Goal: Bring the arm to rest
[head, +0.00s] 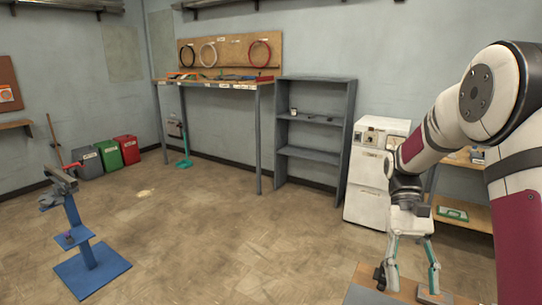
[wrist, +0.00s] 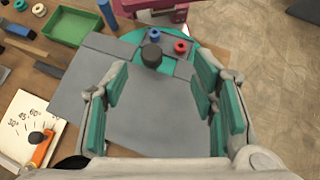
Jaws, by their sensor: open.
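My arm reaches in from the right side of the head view. My gripper (head: 412,286) points down at its end, with its two teal-padded fingers apart and nothing visible between them. In the wrist view my gripper (wrist: 160,92) is also open, above a grey plate (wrist: 150,125) on a wooden work surface. A black round knob (wrist: 152,56) stands on the plate beyond the fingertips. It looks apart from the fingers.
Around the plate are a red ring (wrist: 181,47), a green tray (wrist: 75,25), an angle card (wrist: 22,112) and an orange-handled tool (wrist: 43,147). A white cabinet (head: 365,205) stands behind my gripper. A blue stand (head: 88,262) is at left.

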